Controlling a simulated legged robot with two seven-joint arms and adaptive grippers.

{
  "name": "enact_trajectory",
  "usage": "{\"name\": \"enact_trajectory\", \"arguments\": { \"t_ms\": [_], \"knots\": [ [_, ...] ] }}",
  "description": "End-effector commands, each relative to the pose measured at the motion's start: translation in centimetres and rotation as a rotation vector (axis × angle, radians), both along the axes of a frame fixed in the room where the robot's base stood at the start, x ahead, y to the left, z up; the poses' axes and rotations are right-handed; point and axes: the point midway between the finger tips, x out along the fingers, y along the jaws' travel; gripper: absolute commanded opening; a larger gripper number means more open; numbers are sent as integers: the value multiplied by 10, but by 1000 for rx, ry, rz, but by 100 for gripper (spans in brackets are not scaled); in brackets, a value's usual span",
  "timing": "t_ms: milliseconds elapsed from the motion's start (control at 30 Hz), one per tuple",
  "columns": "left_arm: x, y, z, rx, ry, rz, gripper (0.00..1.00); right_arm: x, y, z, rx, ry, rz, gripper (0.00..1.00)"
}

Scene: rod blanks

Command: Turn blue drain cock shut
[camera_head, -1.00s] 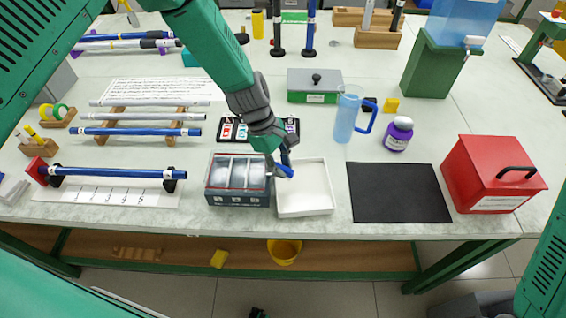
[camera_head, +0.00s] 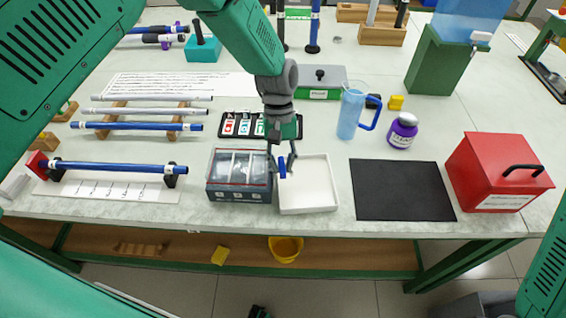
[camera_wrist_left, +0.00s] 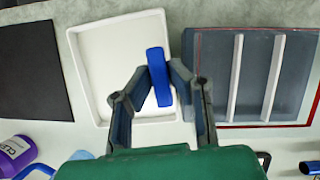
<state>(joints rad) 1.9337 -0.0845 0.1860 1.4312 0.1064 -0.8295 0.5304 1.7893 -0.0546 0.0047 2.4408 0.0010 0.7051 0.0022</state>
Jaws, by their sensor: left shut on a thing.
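The blue drain cock (camera_head: 282,168) sits at the right wall of the grey tank (camera_head: 240,197), above the left edge of the white tray (camera_head: 313,209). My left gripper (camera_head: 280,157) reaches down from above and is shut on the cock. In the left wrist view the cock's blue lever (camera_wrist_left: 159,80) stands between the fingers of my left gripper (camera_wrist_left: 167,87), near upright in the picture and slightly tilted. The tank (camera_wrist_left: 255,75) has light dividers inside. The cock's joint with the tank wall is partly hidden by a finger. My right gripper is not in view.
A blue jug (camera_head: 350,114), a purple bottle (camera_head: 402,131), a black mat (camera_head: 400,190) and a red box (camera_head: 492,175) stand to the right. A blue rod (camera_head: 110,168) lies on supports at the left. A card tray (camera_head: 240,124) lies behind the tank.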

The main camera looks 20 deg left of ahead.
Motion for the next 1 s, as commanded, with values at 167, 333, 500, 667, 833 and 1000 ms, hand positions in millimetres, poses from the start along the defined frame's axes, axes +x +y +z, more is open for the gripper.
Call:
{"name": "enact_trajectory", "arguments": {
  "t_ms": [167, 333, 500, 667, 833, 1000],
  "knots": [
    [1, 0, 0, -1, -4, -95, 0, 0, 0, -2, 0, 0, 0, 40],
    [0, 1, 0, -1, -4, -152, 0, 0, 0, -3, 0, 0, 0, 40],
    [0, 1, 0, -1, -3, -178, 0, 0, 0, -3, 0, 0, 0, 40],
    [0, 1, 0, -1, -3, -184, 0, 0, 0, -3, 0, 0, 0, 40],
    [0, 1, 0, -1, -3, -184, 0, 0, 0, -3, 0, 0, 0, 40],
    [0, 1, 0, -1, -2, -183, 34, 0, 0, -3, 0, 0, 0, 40]
  ]
}}
